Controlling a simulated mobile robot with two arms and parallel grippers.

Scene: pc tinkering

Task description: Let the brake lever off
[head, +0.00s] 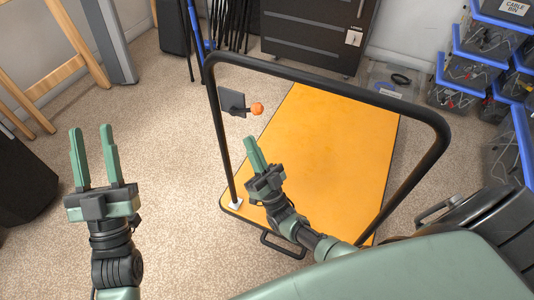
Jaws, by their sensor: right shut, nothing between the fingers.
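The brake lever (257,108) has an orange ball knob and sticks out to the right from a dark square plate (232,103). The plate is by the left upright of the cart's black handle frame (315,74). My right gripper (250,140) is shut and empty. Its fingertips appear just below the knob in the picture, with a visible gap between them. My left gripper (91,129) is open and empty, well to the left of the cart, over the carpet.
The cart's orange deck (340,130) stretches behind the handle frame. Blue-edged bins (480,45) stand at the right, a black cabinet (315,30) at the back. A wooden frame (55,55) stands at the far left. Carpet (160,130) between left gripper and cart is clear.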

